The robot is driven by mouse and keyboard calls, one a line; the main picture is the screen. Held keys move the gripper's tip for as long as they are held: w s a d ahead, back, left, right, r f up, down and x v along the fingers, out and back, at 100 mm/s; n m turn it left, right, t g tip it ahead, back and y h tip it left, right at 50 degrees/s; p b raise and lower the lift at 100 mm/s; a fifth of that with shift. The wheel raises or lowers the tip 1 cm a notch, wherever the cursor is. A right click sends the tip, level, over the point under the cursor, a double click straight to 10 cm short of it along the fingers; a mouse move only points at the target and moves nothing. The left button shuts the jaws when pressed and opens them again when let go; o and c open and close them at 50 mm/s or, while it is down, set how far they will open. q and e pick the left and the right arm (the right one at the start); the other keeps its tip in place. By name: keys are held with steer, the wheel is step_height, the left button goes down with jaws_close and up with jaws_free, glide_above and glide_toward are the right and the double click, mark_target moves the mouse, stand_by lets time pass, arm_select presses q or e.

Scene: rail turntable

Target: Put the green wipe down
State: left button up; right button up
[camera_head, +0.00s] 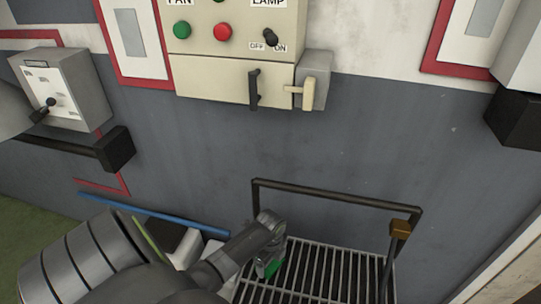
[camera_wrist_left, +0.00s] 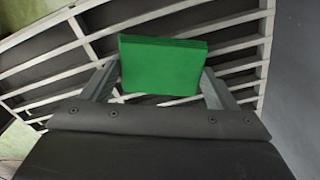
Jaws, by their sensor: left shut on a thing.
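The green wipe (camera_wrist_left: 160,66) is a small green block-like piece between the two fingers of my left gripper (camera_wrist_left: 158,85) in the left wrist view. The gripper is shut on it. In the head view the wipe (camera_head: 273,268) shows as a bit of green at the tip of my left gripper (camera_head: 268,262), over a slatted metal rack (camera_head: 325,272). The slats (camera_wrist_left: 60,52) also show behind the wipe in the left wrist view. I cannot tell whether the wipe touches the slats. My right gripper is not in view.
A dark rail (camera_head: 335,194) runs along the wall side of the rack, with a brown block (camera_head: 400,227) at its right corner. A control panel (camera_head: 225,50) with buttons and a handle is on the wall. A blue bar (camera_head: 150,213) lies left of the rack. The right slats look bare.

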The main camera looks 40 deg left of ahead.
arm_select(q)
steer(key=shift+f, duration=0.1)
steer(key=o, duration=0.8)
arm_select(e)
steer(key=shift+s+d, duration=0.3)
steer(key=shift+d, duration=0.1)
arm_select(q)
steer(key=shift+r, duration=6.15)
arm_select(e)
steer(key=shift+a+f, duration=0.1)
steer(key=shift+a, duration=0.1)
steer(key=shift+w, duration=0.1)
